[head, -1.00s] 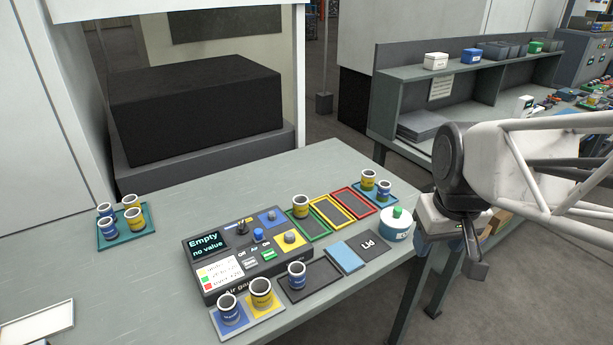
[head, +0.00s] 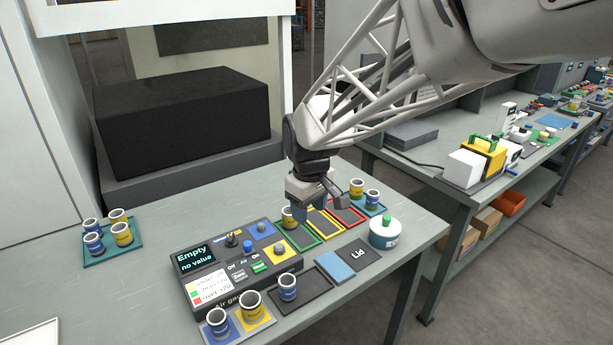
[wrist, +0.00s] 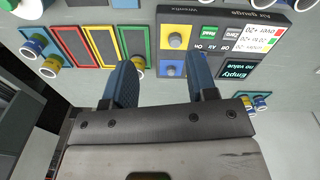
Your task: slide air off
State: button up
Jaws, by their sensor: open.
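The air gauge box (head: 208,292) stands on the bench with its display reading "Empty, no value". Its blue air slider knob (head: 248,247) stands above the "Off Air On" lettering; its exact position along the slot is unclear. In the wrist view the Air lettering (wrist: 210,46) shows near the right finger, and the knob seems hidden by that finger. My gripper (head: 316,206) is open and empty, above the bench to the right of the gauge box, near the green-framed tray. Its two blue fingers (wrist: 161,68) show apart in the wrist view.
Green (head: 299,244), yellow and red framed trays lie right of the gauge box, with a ring in the green one. A lidded pot (head: 385,232) stands farther right. Rings sit on a teal tray (head: 104,262) at left and on the blue-yellow pad in front.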

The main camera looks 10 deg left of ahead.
aim_at(247, 243)
jog(key=a+f+n, duration=0.1)
jog(key=a+f, duration=0.1)
jog(key=a, duration=0.3)
jog(key=w+a+f+n, duration=0.1)
jog(key=a+f+n, duration=0.1)
jog(key=a, duration=0.4)
jog(key=w+a+f+n, duration=0.1)
jog(key=a+f, duration=0.2)
jog(key=a, duration=0.3)
jog(key=shift+w+f+g, duration=0.15)
jog(key=shift+f+g, duration=0.05)
jog(key=shift+g, duration=0.2)
jog(key=shift+f, duration=0.15)
jog(key=shift+f, duration=3.75)
grip_shut()
